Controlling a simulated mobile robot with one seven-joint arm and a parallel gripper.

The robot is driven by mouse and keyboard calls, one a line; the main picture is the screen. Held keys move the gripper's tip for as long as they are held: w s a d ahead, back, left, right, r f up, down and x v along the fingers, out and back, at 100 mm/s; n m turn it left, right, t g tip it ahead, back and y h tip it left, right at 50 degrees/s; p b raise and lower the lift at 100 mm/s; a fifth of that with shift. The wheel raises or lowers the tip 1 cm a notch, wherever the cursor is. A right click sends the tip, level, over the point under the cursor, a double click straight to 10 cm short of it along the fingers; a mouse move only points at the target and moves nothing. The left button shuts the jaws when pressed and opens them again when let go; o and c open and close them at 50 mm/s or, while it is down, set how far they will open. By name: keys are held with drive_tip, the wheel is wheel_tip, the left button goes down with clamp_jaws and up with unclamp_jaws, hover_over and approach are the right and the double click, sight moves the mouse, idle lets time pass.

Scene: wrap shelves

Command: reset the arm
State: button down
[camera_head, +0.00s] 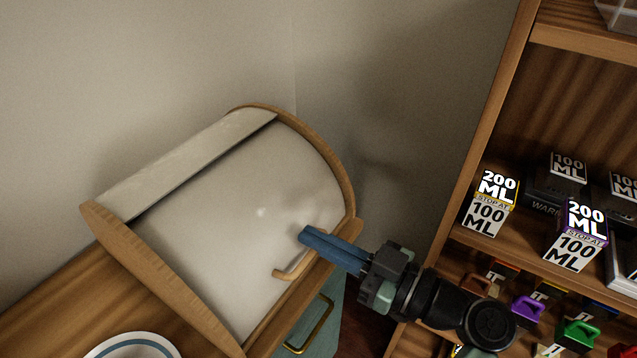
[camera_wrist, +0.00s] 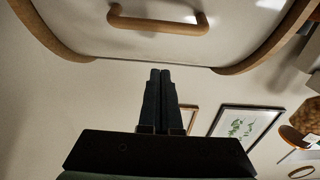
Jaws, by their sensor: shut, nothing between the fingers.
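My gripper (camera_head: 303,236) is shut and empty, with its two blue fingers together. In the head view it reaches from the lower right, and its tips overlap the front edge of a bread box (camera_head: 235,190) with a rounded pale lid and wooden sides. The lid is down. Its wooden handle (camera_head: 293,270) shows just below my fingertips. In the wrist view my gripper (camera_wrist: 160,72) points up at the same box, and the handle (camera_wrist: 158,24) lies beyond the tips with a gap between. I cannot tell whether the fingers touch the box.
A wooden shelf unit (camera_head: 497,95) with several labelled boxes stands at the right, close to my arm. A plate (camera_head: 133,345) lies on the wooden counter (camera_head: 50,300) at the lower left. A green cabinet with a brass handle (camera_head: 318,325) is below. Walls close in behind.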

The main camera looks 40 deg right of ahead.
drive_tip(key=f+b+v, duration=0.1)
drive_tip(key=v, duration=0.8)
drive_tip(key=shift+f, duration=0.25)
drive_tip(key=shift+s, duration=0.1)
drive_tip(key=w+a+r+m+h, duration=0.1)
drive_tip(key=w+a+r+h, duration=0.1)
drive_tip(key=w+r, duration=0.35)
drive_tip(key=w+a+r+h, duration=0.1)
drive_tip(key=w+a+r, duration=0.1)
drive_tip(key=w, duration=0.6)
drive_tip(key=w+a+r+m+t+h, duration=0.1)
drive_tip(key=w+a+r, duration=0.15)
drive_tip(key=r, duration=0.25)
drive_tip(key=w+a+r+t+h, duration=0.1)
drive_tip(key=w+a+r, duration=0.15)
drive_tip(key=r, duration=0.25)
drive_tip(key=s+a+r+m+t+h, duration=0.1)
drive_tip(key=s+a+r+t, duration=0.35)
drive_tip(key=a+r, duration=0.55)
drive_tip(key=s+a+r+m+t, duration=0.1)
drive_tip(key=s+a+r+t, duration=0.4)
drive_tip(key=r, duration=0.9)
wheel_tip(320, 180, up, 14)
drive_tip(key=g+p, duration=0.1)
drive_tip(key=p, duration=1.3)
drive_tip(key=shift+s+a+f+h, duration=0.2)
drive_tip(key=shift+s+h, duration=0.1)
